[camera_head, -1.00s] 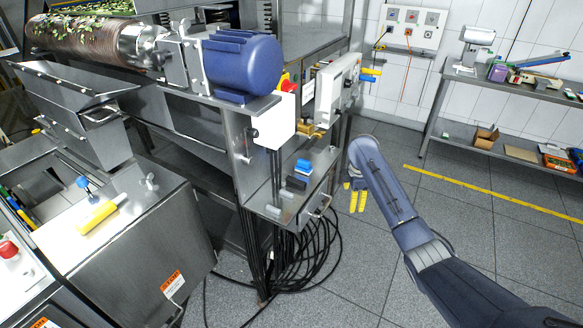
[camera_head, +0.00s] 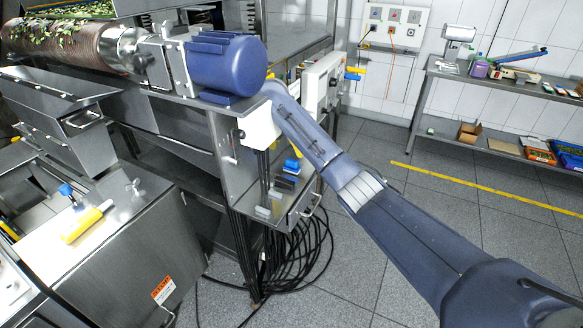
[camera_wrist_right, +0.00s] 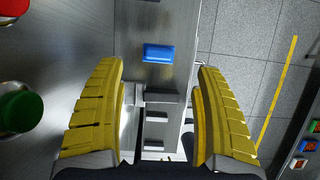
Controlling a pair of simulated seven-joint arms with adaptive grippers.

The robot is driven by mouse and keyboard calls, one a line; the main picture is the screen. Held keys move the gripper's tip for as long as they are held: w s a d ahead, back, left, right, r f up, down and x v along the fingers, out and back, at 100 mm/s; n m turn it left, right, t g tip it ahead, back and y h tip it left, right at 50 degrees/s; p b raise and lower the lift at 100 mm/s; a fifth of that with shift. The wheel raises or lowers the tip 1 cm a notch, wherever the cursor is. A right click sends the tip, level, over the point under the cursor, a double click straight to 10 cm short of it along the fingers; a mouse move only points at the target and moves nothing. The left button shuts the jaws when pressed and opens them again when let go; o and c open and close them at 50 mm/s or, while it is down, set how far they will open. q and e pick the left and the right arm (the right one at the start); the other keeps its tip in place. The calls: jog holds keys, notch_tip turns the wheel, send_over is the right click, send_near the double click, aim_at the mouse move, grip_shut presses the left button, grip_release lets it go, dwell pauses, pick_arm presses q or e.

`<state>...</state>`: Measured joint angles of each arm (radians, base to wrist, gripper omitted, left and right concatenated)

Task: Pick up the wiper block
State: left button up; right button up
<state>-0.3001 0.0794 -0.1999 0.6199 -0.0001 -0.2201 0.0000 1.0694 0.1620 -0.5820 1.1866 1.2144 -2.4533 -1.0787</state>
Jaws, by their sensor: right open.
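A small blue block (camera_head: 291,166), likely the wiper block, lies on the metal shelf at the machine's end. In the right wrist view the blue block (camera_wrist_right: 158,53) is near the top, ahead of the gap between the fingers and apart from them. My right gripper (camera_wrist_right: 162,68) is open and empty, its two yellow fingers spread wide above the shelf. A grey block-like part (camera_wrist_right: 160,97) shows between the fingers, farther down. In the head view my right forearm reaches over the shelf and mostly hides the gripper. My left gripper is not in view.
A white box (camera_head: 260,128) and a blue motor (camera_head: 228,66) stand close to my right wrist. Red and green buttons (camera_wrist_right: 20,109) line the left of the wrist view. Black cables (camera_head: 298,250) coil on the floor below. Open floor lies to the right.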

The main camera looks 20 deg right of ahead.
aim_at(292, 160)
jog(key=shift+x, duration=4.4)
jog(key=shift+a, duration=0.15)
jog(key=shift+c, duration=0.4)
jog(key=shift+s, duration=0.1)
jog(key=c, duration=1.2)
